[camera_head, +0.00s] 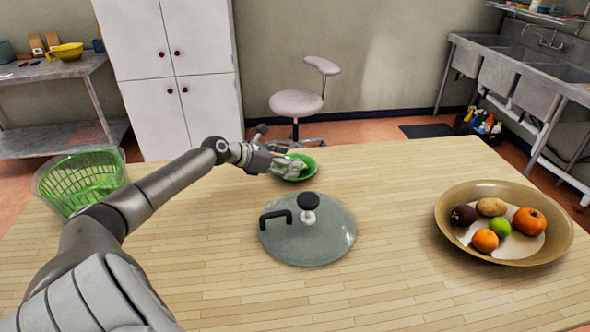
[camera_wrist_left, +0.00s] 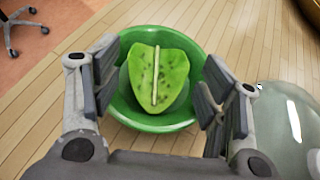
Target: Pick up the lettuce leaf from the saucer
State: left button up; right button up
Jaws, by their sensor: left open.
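A small green saucer (camera_head: 306,176) stands near the far edge of the wooden table. The lettuce leaf (camera_wrist_left: 158,77), light green with a pale central rib and dark specks, lies in the saucer (camera_wrist_left: 135,120) in the left wrist view. In the head view my left gripper partly hides the leaf. My left gripper (camera_head: 284,164) is at the saucer's left side. In the left wrist view its open fingers (camera_wrist_left: 160,92) are on either side of the leaf, with visible room between them and the leaf. My right gripper is not in view.
A glass lid (camera_head: 325,238) with a black knob and a separate-looking black handle lies just in front of the saucer. A green basket (camera_head: 82,182) stands at the left. A large bowl (camera_head: 553,240) of fruit and vegetables stands at the right. The table between lid and bowl is clear.

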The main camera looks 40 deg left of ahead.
pick_arm(q)
jog(key=shift+w+d+f, duration=0.3)
jog(key=shift+w+f, duration=0.4)
jog(key=shift+f, duration=0.2)
jog(key=shift+f, duration=0.1)
jog(key=c, duration=0.5)
jog(key=shift+w+r, duration=0.1)
jog(key=shift+r, duration=0.1)
